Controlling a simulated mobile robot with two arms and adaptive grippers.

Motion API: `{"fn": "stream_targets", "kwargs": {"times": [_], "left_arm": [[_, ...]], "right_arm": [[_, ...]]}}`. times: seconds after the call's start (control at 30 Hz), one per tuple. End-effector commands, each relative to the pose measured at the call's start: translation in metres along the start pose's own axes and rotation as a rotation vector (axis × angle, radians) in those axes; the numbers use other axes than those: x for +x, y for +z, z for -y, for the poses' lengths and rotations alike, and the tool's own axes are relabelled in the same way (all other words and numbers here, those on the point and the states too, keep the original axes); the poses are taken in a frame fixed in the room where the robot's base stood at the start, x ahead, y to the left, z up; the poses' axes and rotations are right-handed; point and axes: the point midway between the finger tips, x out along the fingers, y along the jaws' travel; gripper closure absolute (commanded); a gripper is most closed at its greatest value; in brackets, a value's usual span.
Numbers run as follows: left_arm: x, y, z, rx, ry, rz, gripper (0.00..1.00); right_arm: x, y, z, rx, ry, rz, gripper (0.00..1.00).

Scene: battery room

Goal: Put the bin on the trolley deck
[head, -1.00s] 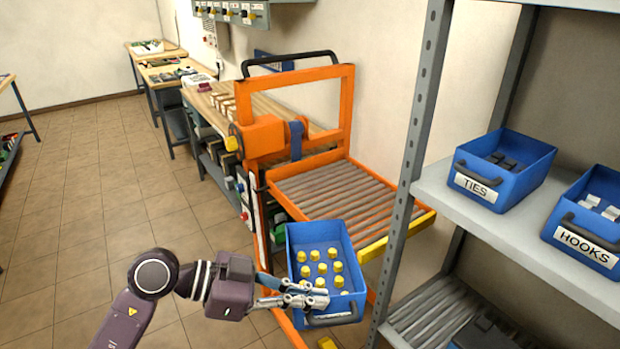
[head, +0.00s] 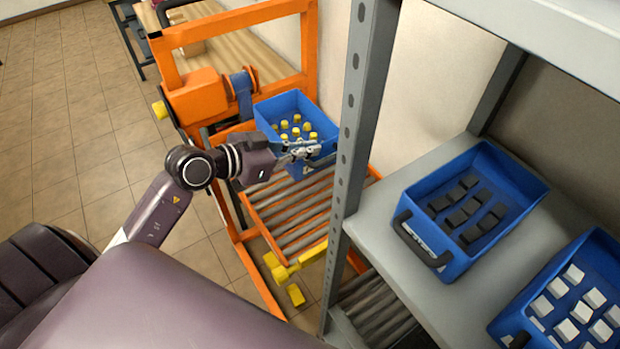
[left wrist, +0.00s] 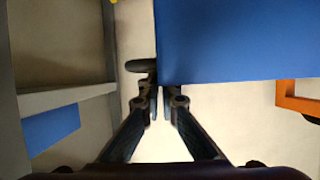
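The blue bin (head: 268,112), with several yellow caps in it, is over the far part of the trolley deck (head: 290,212), a roller bed in an orange frame. Whether its bottom touches the rollers is hidden. My left gripper (head: 298,150) is at the near side of the bin, its fingers closed at the bin's handle. In the left wrist view the fingers (left wrist: 160,105) are close together beside the dark handle (left wrist: 141,65), and the blue bin (left wrist: 235,40) fills the upper right. My right gripper is not in view.
A grey shelf upright (head: 355,120) stands close right of the trolley. The shelf holds a blue bin of dark pieces (head: 440,195) and a blue bin of white pieces (head: 510,310). The near rollers are bare. Open tiled floor (head: 70,120) lies left.

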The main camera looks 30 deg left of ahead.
Motion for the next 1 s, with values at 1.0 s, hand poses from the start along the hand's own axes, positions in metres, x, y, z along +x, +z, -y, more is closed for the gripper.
{"fn": "stream_targets", "kwargs": {"times": [1.0], "left_arm": [[0.066, 0.159, -0.001, 0.004, -0.001, -0.003, 1.0]], "right_arm": [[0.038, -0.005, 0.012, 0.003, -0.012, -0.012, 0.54]]}}
